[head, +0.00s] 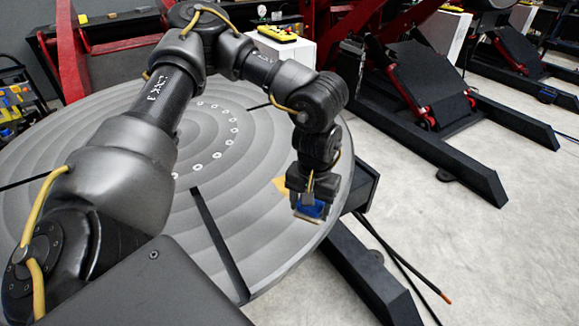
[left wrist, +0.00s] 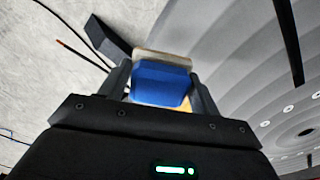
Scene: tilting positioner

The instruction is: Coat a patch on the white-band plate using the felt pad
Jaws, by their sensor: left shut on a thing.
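My left gripper (head: 310,200) is shut on the felt pad, a blue block (head: 315,210) with a pale beige face (head: 307,219), over the front right rim of the round table. In the left wrist view, the blue block (left wrist: 161,84) sits between the two fingers, with the beige felt (left wrist: 162,58) beyond it. A small yellow-orange area (head: 280,185) shows on the table just left of the gripper; the gripper hides part of it. I cannot tell whether the pad touches anything. I cannot make out a white-band plate. My right gripper is out of view.
The large grey round table (head: 255,235) has concentric rings, dark slots and a ring of pale holes. A dark steel beam (head: 365,270) and black cables (head: 400,262) lie on the floor at right. Red and black positioners (head: 415,80) stand behind.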

